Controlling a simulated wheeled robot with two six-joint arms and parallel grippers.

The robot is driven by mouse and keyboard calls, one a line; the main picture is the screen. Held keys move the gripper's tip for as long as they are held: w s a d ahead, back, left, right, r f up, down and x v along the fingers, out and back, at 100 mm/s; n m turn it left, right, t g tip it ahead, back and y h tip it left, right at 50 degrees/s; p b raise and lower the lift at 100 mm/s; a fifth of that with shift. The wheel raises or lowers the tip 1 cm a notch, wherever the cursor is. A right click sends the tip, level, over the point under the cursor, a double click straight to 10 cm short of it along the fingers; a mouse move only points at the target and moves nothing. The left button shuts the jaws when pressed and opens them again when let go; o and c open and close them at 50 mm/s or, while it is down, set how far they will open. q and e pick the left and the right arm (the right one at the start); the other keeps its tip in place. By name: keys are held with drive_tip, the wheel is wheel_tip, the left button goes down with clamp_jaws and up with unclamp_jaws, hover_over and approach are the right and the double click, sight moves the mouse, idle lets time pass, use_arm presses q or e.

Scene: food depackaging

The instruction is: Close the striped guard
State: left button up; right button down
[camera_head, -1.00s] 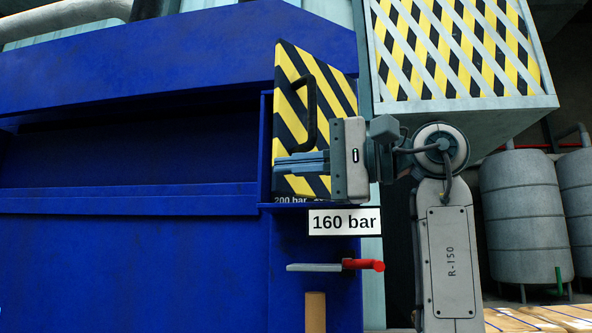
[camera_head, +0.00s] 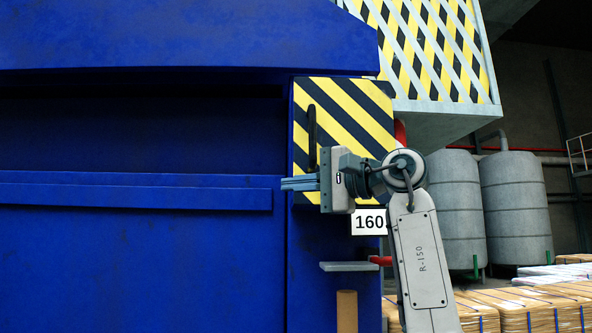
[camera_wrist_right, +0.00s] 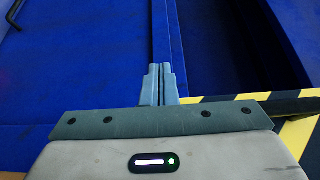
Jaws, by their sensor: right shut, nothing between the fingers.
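The yellow-and-black striped guard (camera_head: 350,115) is a square panel on the right front post of the blue machine. It faces the camera and looks flat against the post, though any small gap cannot be told. Its dark upright handle (camera_head: 312,135) is near its left edge. My right gripper (camera_head: 284,184) is shut and empty in front of the guard's lower left, with its fingertips pointing left past the guard's edge. In the wrist view the right fingers (camera_wrist_right: 163,72) are together over blue metal, with the guard's striped edge (camera_wrist_right: 235,97) to their right. My left gripper is out of view.
A white "160" label (camera_head: 367,222), partly hidden by my right arm, is below the guard. Below it are a grey ledge (camera_head: 345,266) and a red handle (camera_head: 380,261). A striped lattice cage (camera_head: 440,50) overhangs at upper right. Grey tanks (camera_head: 515,205) and pallets stand behind.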

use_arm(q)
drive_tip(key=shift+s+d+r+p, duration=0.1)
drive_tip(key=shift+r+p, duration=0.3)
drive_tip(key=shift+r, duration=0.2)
use_arm(e)
drive_tip(key=shift+w+a, duration=0.2)
drive_tip(key=shift+w, duration=1)
drive_tip(key=shift+d+f, duration=0.1)
drive_tip(key=shift+d, duration=0.05)
